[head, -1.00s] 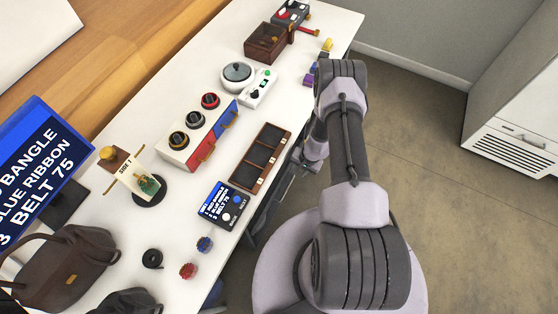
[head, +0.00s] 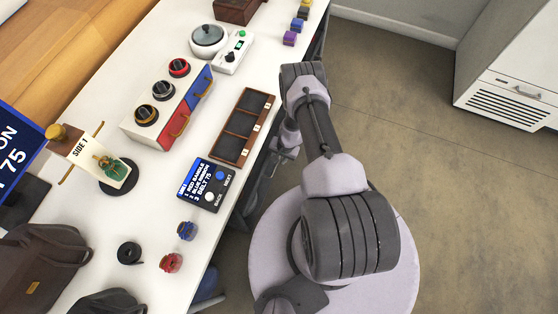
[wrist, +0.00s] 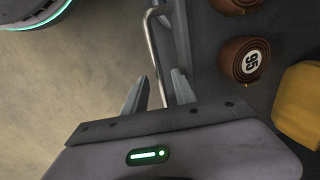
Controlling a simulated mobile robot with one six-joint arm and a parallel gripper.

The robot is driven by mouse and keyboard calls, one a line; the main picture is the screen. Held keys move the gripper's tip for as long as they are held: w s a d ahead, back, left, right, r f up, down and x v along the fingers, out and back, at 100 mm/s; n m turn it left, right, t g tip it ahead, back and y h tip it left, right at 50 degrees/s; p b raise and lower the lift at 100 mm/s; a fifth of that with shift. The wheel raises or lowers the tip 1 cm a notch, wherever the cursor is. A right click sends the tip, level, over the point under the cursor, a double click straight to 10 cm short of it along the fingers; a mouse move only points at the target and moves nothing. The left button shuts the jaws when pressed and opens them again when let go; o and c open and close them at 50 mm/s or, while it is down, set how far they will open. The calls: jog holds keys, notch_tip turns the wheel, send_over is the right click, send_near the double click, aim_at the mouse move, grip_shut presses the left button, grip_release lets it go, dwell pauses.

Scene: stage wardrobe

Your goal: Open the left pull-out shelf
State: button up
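In the wrist view, my gripper (wrist: 159,92) is open. Its two fingers stand on either side of a thin metal bar handle (wrist: 152,45), with a gap visible around the bar. The handle runs along the edge of a dark grey shelf (wrist: 195,45). On that shelf lie brown rolled belts, one marked 95 (wrist: 245,62), and a yellow item (wrist: 302,95). In the head view, my arm reaches down beside the table's right edge; my fingertips and the handle are too hidden there to make out. I cannot tell whether this is the left shelf.
Open floor (head: 400,120) lies to the right, with a white cabinet (head: 510,80) beyond.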

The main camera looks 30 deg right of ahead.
grip_shut()
dwell(1.5)
